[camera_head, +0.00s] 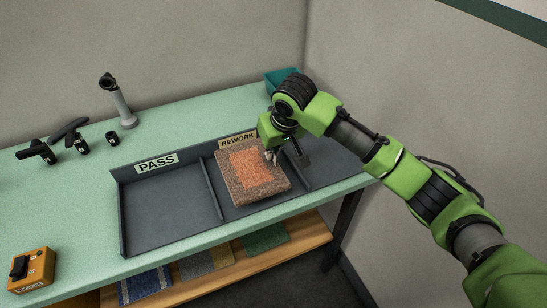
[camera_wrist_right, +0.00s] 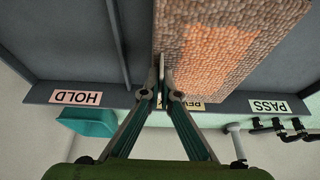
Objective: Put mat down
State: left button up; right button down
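The mat (camera_head: 252,170) is a tufted square with a brown border and an orange middle. It is at the REWORK compartment of the grey tray (camera_head: 160,219), pile side up, and covers most of it. I cannot tell whether its whole underside touches the tray floor. My right gripper (camera_head: 272,156) reaches in from the right, with its fingers at the mat's back right edge. In the right wrist view, the fingers (camera_wrist_right: 162,75) are closed together at the edge of the mat (camera_wrist_right: 225,40). My left gripper is not in view.
The PASS compartment is empty. A HOLD label (camera_wrist_right: 75,97) marks the compartment beyond the other divider. A teal bin (camera_head: 281,78) stands at the back right. An orange switch box (camera_head: 32,270) sits front left.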

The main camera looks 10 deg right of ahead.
jog(key=shift+w+d+f, duration=0.1)
jog(key=shift+w+f, duration=0.15)
jog(key=f, duration=0.1)
jog(key=f+p, duration=0.1)
jog(key=f, duration=0.1)
jog(key=shift+w+d, duration=0.2)
jog(key=shift+w, duration=0.05)
jog(key=shift+f, duration=0.5)
jog(key=shift+f, duration=0.1)
jog(key=c, duration=2.3)
grip_release()
